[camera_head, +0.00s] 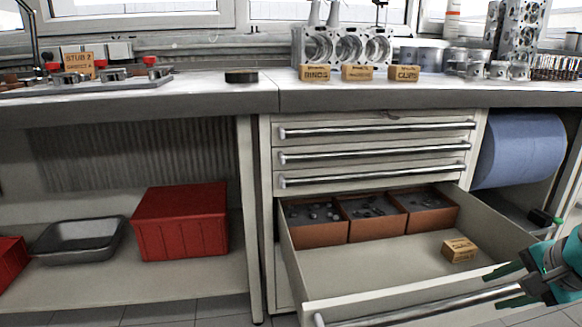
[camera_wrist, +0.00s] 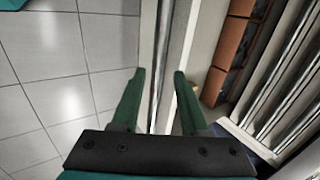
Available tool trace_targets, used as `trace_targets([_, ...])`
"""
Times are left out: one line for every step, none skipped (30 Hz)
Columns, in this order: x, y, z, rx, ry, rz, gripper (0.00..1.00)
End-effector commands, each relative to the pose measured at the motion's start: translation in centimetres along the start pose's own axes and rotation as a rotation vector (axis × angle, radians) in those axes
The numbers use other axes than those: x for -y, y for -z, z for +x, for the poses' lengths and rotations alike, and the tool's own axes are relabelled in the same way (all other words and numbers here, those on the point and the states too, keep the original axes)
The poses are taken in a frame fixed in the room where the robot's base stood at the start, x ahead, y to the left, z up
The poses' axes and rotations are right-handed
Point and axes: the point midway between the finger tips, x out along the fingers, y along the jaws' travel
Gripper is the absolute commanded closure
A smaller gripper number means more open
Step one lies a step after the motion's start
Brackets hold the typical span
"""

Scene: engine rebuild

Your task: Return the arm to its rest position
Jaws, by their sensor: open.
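My gripper (camera_head: 507,285) is at the lower right in the head view, teal with dark green fingers. In the wrist view my gripper (camera_wrist: 158,75) shows two green fingers spread apart, with the drawer's front edge and handle (camera_wrist: 170,50) passing behind the gap. The rest of my arm is mostly out of the head view.
The drawer holds brown bins (camera_head: 376,218) with small parts and a small labelled box (camera_head: 459,249). Three closed drawers (camera_head: 375,155) are above. Several labelled boxes (camera_head: 357,73) and an engine block (camera_head: 343,47) stand on the bench (camera_head: 200,88). Tiled floor (camera_wrist: 60,70) is clear.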

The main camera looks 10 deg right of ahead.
Motion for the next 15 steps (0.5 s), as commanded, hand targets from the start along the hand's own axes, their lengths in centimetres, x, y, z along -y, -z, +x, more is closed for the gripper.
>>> trace_targets([0.4, -1.0, 0.2, 0.016, -0.013, -0.031, 0.56])
trace_targets([0.6, -1.7, 0.4, 0.029, -0.024, -0.056, 0.56])
trace_targets([0.9, -2.9, 0.7, 0.048, -0.042, -0.099, 0.56])
trace_targets([1.1, -4.0, 1.0, 0.065, -0.057, -0.135, 0.56])
trace_targets([1.3, -5.1, 1.2, 0.084, -0.075, -0.176, 0.56])
trace_targets([1.4, -6.8, 1.6, 0.110, -0.101, -0.235, 0.56])
trace_targets([1.4, -8.0, 1.9, 0.131, -0.120, -0.281, 0.56])
trace_targets([1.4, -9.3, 2.1, 0.152, -0.139, -0.327, 0.56])
trace_targets([1.2, -11.0, 2.3, 0.177, -0.164, -0.389, 0.56])
trace_targets([1.1, -12.1, 2.4, 0.195, -0.183, -0.434, 0.56])
trace_targets([0.9, -13.2, 2.5, 0.213, -0.200, -0.480, 0.56])
trace_targets([0.7, -14.6, 2.5, 0.236, -0.222, -0.539, 0.56])
trace_targets([0.4, -15.7, 2.6, 0.254, -0.239, -0.585, 0.56])
trace_targets([0.0, -16.7, 2.6, 0.271, -0.258, -0.628, 0.56])
trace_targets([-0.5, -18.0, 2.5, 0.296, -0.282, -0.687, 0.56])
